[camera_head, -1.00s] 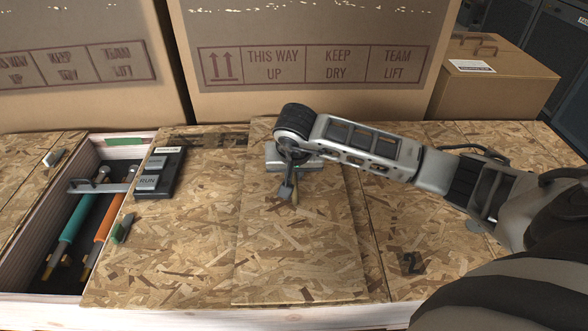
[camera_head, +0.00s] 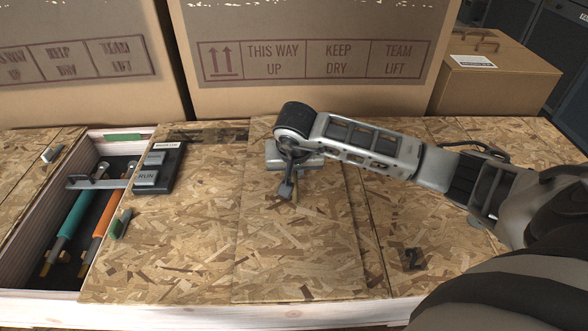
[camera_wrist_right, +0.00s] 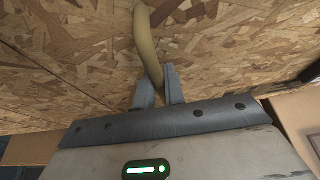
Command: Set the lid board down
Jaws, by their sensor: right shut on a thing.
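The lid board (camera_head: 295,265) is a flat wood-chip panel in the middle of the head view. It lies flat, level or nearly so with the panels beside it. Whether a small gap is under it I cannot tell. My right gripper (camera_head: 287,190) points down over its middle. In the right wrist view, the fingers (camera_wrist_right: 154,85) are shut on the board's tan rope handle (camera_wrist_right: 147,45). The board (camera_wrist_right: 75,45) fills the top of that view. The left gripper is out of view.
An open compartment (camera_head: 25,230) at left holds a teal tube (camera_head: 72,218) and an orange one (camera_head: 106,215). A panel marked 2 (camera_head: 415,225) lies at right. Large cartons (camera_head: 315,90) stand behind.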

